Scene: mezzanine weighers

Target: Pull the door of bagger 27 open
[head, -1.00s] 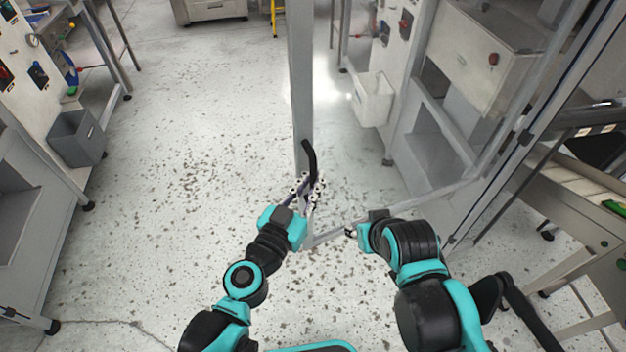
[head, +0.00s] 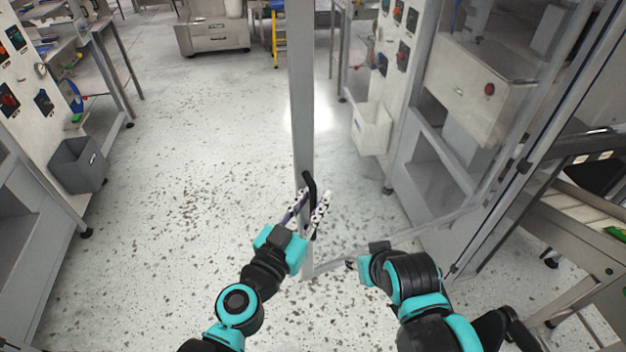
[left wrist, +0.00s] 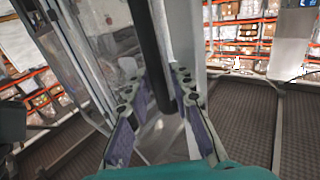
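The door is a clear panel in a grey frame; its upright grey post (head: 302,110) stands in front of me, and its bottom rail (head: 400,237) runs right toward the hinge side. A black bar handle (head: 309,185) is on the post. My left gripper (head: 312,207) is open, with one finger on each side of the handle. In the left wrist view the handle (left wrist: 148,50) passes between the spread fingers (left wrist: 157,88), with gaps visible. My right gripper (head: 351,264) is low, near the bottom rail; its fingers are too small to read. No number 27 is legible.
Grey machines with a white bin (head: 371,128) show through the panel at right. A grey bin (head: 78,165) hangs on a machine at left. A conveyor-like frame (head: 580,225) is close on the right. The speckled floor (head: 190,170) left of the post is clear.

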